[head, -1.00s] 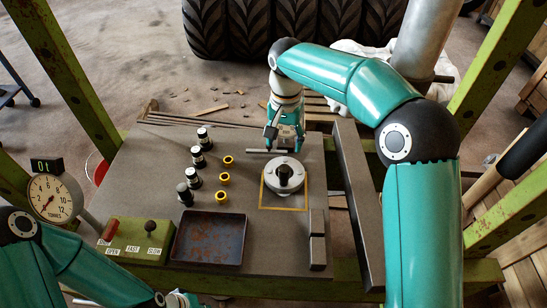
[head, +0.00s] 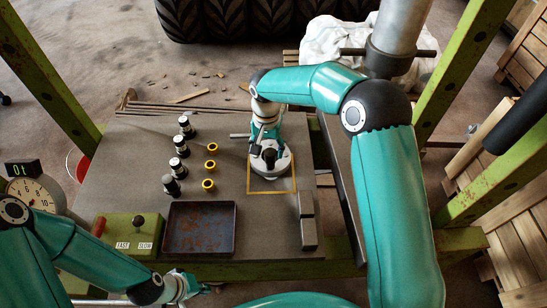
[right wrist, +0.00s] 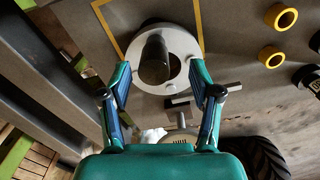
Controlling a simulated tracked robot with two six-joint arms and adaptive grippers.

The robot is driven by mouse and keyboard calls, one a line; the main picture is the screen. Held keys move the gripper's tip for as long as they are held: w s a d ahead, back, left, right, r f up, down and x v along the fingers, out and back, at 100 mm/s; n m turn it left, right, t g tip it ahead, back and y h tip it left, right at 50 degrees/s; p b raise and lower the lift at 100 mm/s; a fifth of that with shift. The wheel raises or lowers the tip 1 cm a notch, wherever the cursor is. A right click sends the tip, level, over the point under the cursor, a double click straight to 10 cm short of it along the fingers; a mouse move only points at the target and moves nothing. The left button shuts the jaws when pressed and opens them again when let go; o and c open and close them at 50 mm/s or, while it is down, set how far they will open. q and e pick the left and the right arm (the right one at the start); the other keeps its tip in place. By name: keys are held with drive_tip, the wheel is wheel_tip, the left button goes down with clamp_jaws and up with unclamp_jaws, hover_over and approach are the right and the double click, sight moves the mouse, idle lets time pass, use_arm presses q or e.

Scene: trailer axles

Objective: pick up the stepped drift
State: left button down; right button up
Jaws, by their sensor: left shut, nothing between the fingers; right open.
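A dark cylinder (head: 270,155), which I take to be the stepped drift, stands in the round grey hub (head: 284,164) on the bench. In the right wrist view the cylinder (right wrist: 156,52) rises from the pale hub ring (right wrist: 187,45); its steps are hard to make out. My right gripper (head: 263,148) is open at the hub's far side. In the right wrist view its fingers (right wrist: 160,75) are apart, with the cylinder ahead between them; contact is not visible. My left gripper (head: 190,286) is shut and empty near the bench's front edge.
A metal rod (head: 239,136) lies behind the hub. Several black-and-white cylinders (head: 179,146) and yellow rings (head: 211,166) stand to the left.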

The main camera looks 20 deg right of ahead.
sight(270, 159)
drive_tip(key=f, duration=0.3)
drive_tip(key=f+p, duration=0.1)
drive_tip(key=shift+s+d+f, duration=0.2)
drive_tip(key=shift+d+f, duration=0.1)
drive_tip(key=shift+f, duration=0.1)
clamp_jaws()
